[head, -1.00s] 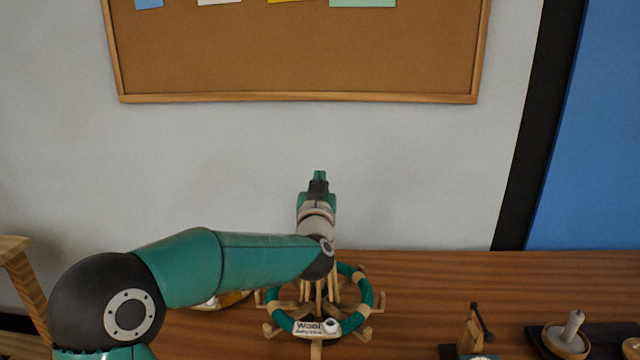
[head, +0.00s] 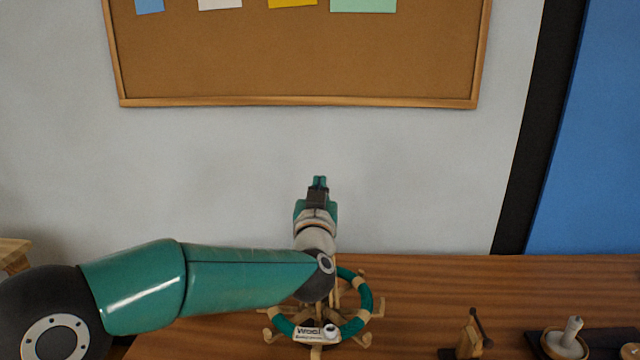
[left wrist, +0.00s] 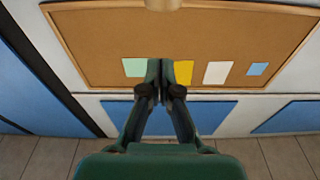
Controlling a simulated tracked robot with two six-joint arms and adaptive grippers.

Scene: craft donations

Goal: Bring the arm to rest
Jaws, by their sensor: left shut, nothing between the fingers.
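My left gripper (head: 319,182) shows in the head view above the back of the wooden table, in front of the bare wall. Its fingers are shut with nothing between them. In the left wrist view the two fingers (left wrist: 160,80) lie close together and point toward the cork board. My left arm comes in from the left and passes over a wooden stand (head: 272,335) with pegs, hiding part of it. A green ring (head: 366,296) with a "Wool" label (head: 312,333) is on the stand. My right gripper is not in view.
The cork board (head: 300,60) with several coloured notes hangs on the wall. The table's back middle-right is clear.

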